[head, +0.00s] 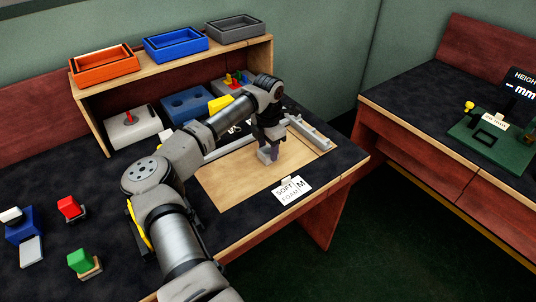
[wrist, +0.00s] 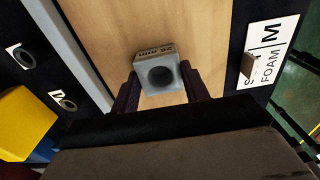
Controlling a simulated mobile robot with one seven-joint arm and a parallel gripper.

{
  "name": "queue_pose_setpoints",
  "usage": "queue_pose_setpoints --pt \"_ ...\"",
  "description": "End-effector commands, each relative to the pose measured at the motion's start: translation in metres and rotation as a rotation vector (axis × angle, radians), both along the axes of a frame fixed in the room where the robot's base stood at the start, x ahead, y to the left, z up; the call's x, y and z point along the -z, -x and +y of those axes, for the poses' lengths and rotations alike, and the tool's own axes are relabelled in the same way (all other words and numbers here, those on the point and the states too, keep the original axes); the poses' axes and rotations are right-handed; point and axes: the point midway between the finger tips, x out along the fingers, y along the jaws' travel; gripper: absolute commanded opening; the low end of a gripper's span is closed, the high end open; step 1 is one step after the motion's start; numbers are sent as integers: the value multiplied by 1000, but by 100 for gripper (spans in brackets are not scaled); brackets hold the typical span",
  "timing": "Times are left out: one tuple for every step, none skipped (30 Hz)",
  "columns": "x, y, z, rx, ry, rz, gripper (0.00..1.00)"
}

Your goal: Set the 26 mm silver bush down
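The silver bush (wrist: 158,74) is a grey block with a dark round bore and a "26 mm" label on one side. It sits between the two dark fingers of my gripper (wrist: 160,88), which close against its left and right sides. In the head view my gripper (head: 270,151) points down over the tan wooden board (head: 235,185), with the light grey bush (head: 264,156) at its tips. The bush is at or just above the board; I cannot tell whether it touches.
A "SOFT FOAM / M" card (head: 291,191) lies at the board's front edge. A grey rail (head: 310,132) runs along the far right. A shelf (head: 175,65) with orange, blue and grey trays stands behind. The board around the bush is clear.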

Motion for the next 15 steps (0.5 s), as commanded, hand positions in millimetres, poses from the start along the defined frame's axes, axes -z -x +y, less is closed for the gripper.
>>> queue_pose_setpoints --pt "0 0 0 0 0 0 36" --pt "0 0 0 0 0 0 32" --pt "0 0 0 0 0 0 26" --pt "0 0 0 0 0 0 22" --pt "0 0 0 0 0 0 19" --pt "-1 0 0 0 0 0 13" --pt "-1 0 0 0 0 0 13" --pt "-1 0 0 0 0 0 13" --pt "-1 0 0 0 0 0 13" --pt "-1 0 0 0 0 0 13" --pt "-1 0 0 0 0 0 13" --pt "-1 0 0 0 0 0 13" --pt "-1 0 0 0 0 0 13" --pt "-2 0 0 0 -1 -1 13" --pt "-4 0 0 0 -1 -1 13"
